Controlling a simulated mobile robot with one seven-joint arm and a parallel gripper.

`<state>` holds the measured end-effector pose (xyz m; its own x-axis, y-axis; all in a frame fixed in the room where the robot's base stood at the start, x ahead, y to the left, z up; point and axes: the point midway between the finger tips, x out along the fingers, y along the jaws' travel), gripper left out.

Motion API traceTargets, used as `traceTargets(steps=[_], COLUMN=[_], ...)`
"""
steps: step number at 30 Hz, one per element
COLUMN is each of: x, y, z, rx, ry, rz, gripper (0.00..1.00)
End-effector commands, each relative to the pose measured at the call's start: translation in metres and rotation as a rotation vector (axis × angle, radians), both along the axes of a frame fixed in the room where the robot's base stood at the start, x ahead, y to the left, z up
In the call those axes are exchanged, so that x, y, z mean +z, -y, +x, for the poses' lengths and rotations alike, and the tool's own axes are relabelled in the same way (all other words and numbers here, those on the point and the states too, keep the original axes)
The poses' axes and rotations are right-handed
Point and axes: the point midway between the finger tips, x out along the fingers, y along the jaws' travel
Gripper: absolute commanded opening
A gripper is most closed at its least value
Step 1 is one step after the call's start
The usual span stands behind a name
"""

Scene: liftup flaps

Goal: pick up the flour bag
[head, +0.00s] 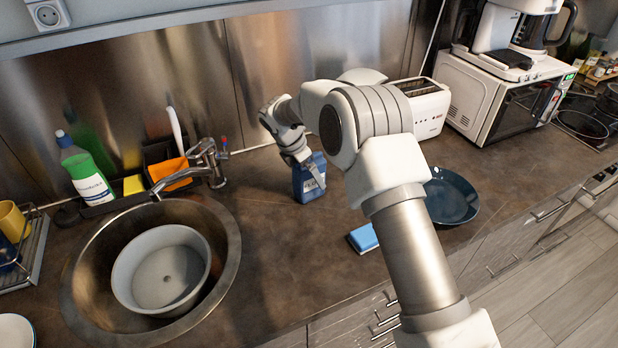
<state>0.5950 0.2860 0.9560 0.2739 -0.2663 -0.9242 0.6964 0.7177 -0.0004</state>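A blue bag (306,184), which looks like the flour bag, stands upright on the brown countertop right of the sink. My gripper (309,172) reaches down to it from above and behind. One light finger lies in front of the bag's upper right side. The other finger is hidden, so I cannot tell whether the gripper is closed on the bag. The bag's base appears to be on the counter.
A sink (226,246) holding a grey pot (160,268) and a faucet (207,160) are at left. A toaster (428,105) and microwave (480,95) stand behind.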

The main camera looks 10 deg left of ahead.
Motion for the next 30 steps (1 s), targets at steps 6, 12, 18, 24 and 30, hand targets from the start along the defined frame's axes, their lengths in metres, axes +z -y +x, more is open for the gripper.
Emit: traceTargets(steps=[6, 12, 18, 24, 30], x=[-0.0187, -0.0182, -0.018, -0.0178, -0.0177], y=[0.0057, 0.0054, 0.0054, 0.0053, 0.0051], z=[0.0063, 0.0061, 0.0059, 0.0059, 0.0058], rx=[-0.001, 0.0, 0.0, 0.0, 0.0], ry=[0.001, 0.001, 0.001, 0.001, 0.001], rz=[0.0, 0.0, -0.001, -0.001, -0.001], gripper=[1.0, 0.91, 0.55, 0.19, 0.0])
